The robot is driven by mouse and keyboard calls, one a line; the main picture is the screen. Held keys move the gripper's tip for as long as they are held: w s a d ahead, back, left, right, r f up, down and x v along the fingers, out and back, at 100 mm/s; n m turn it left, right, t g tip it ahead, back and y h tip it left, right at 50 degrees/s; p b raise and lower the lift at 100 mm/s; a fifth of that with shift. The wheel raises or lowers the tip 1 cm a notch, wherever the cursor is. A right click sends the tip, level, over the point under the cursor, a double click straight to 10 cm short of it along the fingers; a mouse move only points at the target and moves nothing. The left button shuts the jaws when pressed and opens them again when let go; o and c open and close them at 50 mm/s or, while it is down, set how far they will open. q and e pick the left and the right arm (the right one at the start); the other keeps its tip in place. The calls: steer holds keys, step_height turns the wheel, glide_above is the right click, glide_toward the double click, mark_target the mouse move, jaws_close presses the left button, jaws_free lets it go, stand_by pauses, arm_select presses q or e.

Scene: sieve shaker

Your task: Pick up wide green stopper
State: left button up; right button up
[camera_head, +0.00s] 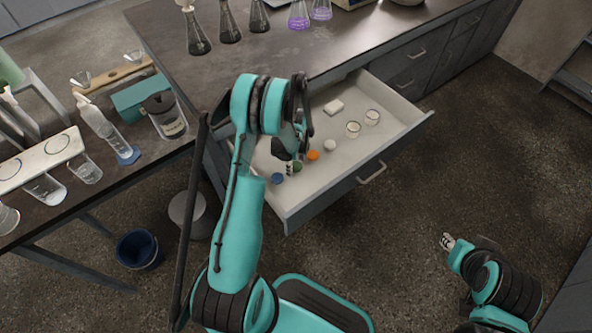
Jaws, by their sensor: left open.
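The wide green stopper (297,166) lies in the open drawer (381,141), partly hidden by my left gripper. My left gripper (291,168) points down into the drawer just over the green stopper and is open; I cannot tell whether it touches the stopper. My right gripper (447,241) is at the lower right, away from the drawer, over the floor; its jaws are too small to judge.
In the drawer are a blue stopper (277,179), an orange stopper (313,155), a white stopper (329,146), a white block (334,107) and two glass jars (353,129). Flasks (230,25) stand on the bench behind. A blue bin (139,250) stands on the floor.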

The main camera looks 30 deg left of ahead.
arm_select(q)
steer(key=shift+f, duration=0.1)
steer(key=c, duration=1)
steer(key=shift+c, duration=0.2)
